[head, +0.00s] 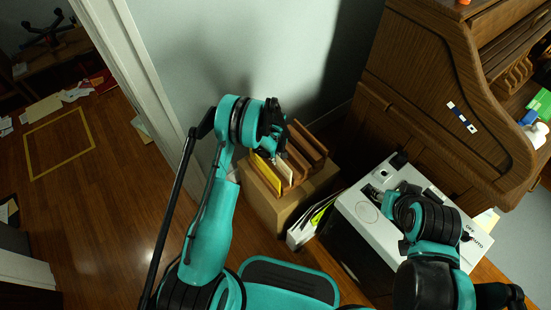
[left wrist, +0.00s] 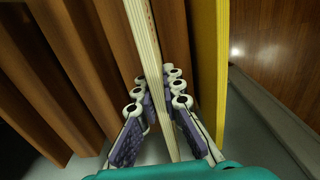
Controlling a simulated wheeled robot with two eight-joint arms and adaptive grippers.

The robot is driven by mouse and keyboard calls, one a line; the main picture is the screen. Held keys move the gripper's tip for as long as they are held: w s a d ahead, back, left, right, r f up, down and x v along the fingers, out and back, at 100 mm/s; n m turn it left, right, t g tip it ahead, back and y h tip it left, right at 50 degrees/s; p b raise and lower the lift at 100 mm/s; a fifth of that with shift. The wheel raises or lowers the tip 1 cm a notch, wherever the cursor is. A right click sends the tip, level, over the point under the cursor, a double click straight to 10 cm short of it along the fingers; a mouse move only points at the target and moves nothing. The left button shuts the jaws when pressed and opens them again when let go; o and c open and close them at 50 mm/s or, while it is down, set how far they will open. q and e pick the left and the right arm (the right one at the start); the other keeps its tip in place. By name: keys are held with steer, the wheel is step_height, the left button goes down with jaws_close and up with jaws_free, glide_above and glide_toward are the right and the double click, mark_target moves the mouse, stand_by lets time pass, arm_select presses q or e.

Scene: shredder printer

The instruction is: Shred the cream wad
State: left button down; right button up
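The cream wad (head: 286,168) stands on edge in a wooden rack (head: 306,144) in the head view. My left gripper (head: 276,140) is over it. In the left wrist view the cream wad (left wrist: 146,42) runs between my left fingers (left wrist: 156,88), whose tips sit close against both its sides. The white shredder (head: 350,210) with "OFF" and "AUTO" lettering is at the right. My right gripper (head: 378,193) is over its top, small and dark, and its fingers cannot be read. My right arm covers part of the shredder top.
A yellow wad (head: 266,171) stands beside the cream one, also in the left wrist view (left wrist: 222,50). The rack sits on a cardboard-coloured box (head: 262,208). Papers (head: 303,232) stand between box and shredder. A wooden desk (head: 425,105) rises behind. Open floor lies left.

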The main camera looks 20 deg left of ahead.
arm_select(q)
steer(key=shift+r+p, duration=0.4)
steer(key=shift+r, duration=0.6)
step_height(320, 180, up, 11)
steer(key=p, duration=0.5)
steer(key=shift+f, duration=0.2)
